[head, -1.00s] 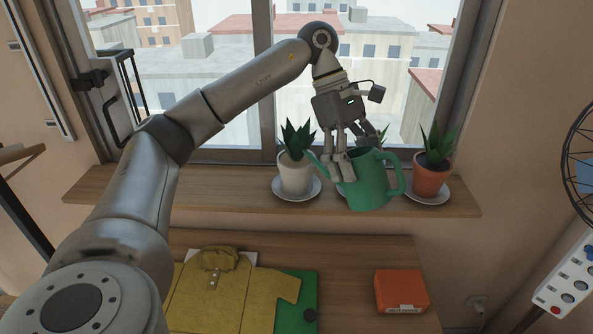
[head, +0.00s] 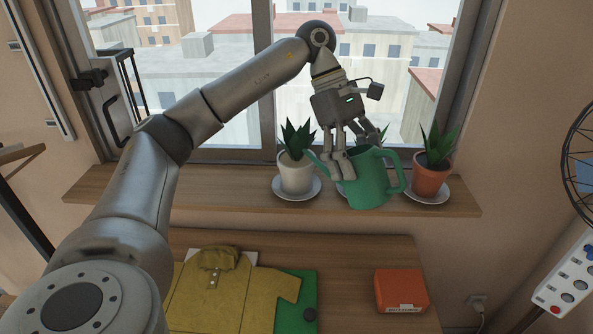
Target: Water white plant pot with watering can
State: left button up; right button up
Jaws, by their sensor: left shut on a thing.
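The white plant pot (head: 296,179) stands upright on a saucer on the window sill, with a spiky green plant in it. The green watering can (head: 369,184) is just right of it, upright, its spout pointing left to the pot's rim. Its handle is on the right. My left gripper (head: 355,165) comes down from above and is shut on the can's near-left rim and wall. I cannot tell whether the can touches the sill. A third plant behind the can is mostly hidden. My right gripper is not in view.
A terracotta pot (head: 431,179) with a plant stands on a saucer right of the can. The wooden sill (head: 222,190) is clear at the left. Below are a folded yellow shirt (head: 225,295) and an orange box (head: 401,291) on a table. The window is behind.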

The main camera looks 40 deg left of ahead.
pick_arm(q)
jog(key=shift+r, duration=0.2)
jog(key=shift+a+r+h, duration=0.15)
jog(key=shift+r+h, duration=0.25)
dwell(1.3)
jog(key=shift+a+r+h, duration=0.15)
jog(key=shift+r+h, duration=0.25)
jog(key=shift+r, duration=0.1)
jog(key=shift+r, duration=0.1)
dwell(0.6)
notch_tip(320, 180, up, 3)
jog(key=y+p, duration=0.5)
jog(key=p, duration=0.2)
jog(key=shift+y, duration=0.3)
jog(key=shift+r+y+p, duration=0.1)
jog(key=shift+y+p, duration=0.4)
jog(key=shift+p, duration=0.15)
jog(key=shift+y, duration=0.4)
jog(key=shift+f, duration=0.2)
